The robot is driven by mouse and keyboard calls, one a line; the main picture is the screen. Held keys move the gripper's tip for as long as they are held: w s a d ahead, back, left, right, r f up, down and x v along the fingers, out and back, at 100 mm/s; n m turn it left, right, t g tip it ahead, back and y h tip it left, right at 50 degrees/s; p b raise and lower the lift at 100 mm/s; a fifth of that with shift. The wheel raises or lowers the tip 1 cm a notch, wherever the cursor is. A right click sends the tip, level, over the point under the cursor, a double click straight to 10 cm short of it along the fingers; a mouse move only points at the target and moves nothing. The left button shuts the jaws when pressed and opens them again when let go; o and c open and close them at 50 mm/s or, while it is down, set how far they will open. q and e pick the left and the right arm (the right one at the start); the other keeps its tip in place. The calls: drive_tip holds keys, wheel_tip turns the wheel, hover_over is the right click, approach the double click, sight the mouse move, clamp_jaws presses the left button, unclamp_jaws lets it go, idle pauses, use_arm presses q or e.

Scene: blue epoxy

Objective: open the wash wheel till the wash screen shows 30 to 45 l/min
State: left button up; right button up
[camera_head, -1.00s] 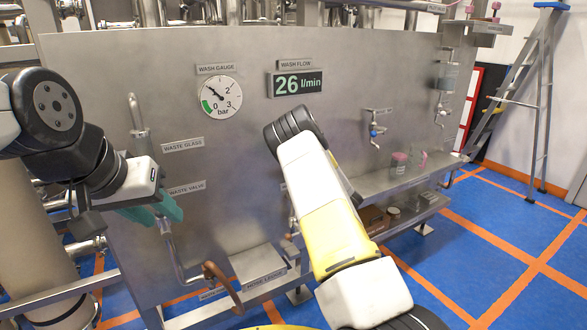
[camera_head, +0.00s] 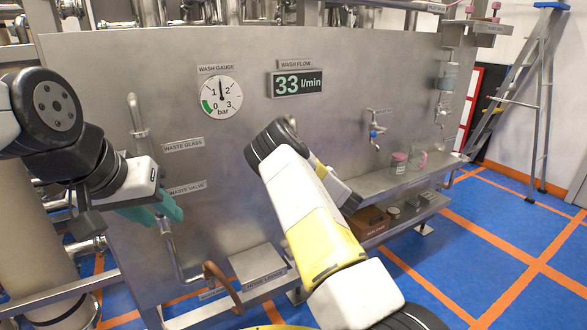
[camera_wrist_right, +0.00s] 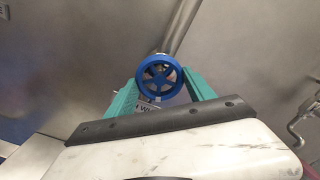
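The wash flow screen (camera_head: 297,83) on the steel panel reads 33 l/min. The wash gauge (camera_head: 221,97) beside it has its needle pointing nearly straight up, between 1 and 2 bar. The blue spoked wash wheel (camera_wrist_right: 160,77) shows in the right wrist view, between the teal fingers of my right gripper (camera_wrist_right: 160,82). The fingers meet its rim on both sides. In the head view my right arm hides the wheel and that gripper. My left gripper (camera_head: 164,213) has its teal fingers apart, near the waste valve label and pipe, holding nothing visible.
A bent pipe with a brown handle (camera_head: 222,285) juts out low. A ladder (camera_head: 515,100) stands far right; the blue floor before it is clear.

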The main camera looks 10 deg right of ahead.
drive_tip(key=shift+c, duration=0.8)
drive_tip(key=o, duration=1.5)
drive_tip(key=shift+c, duration=0.2)
drive_tip(key=v, duration=0.6)
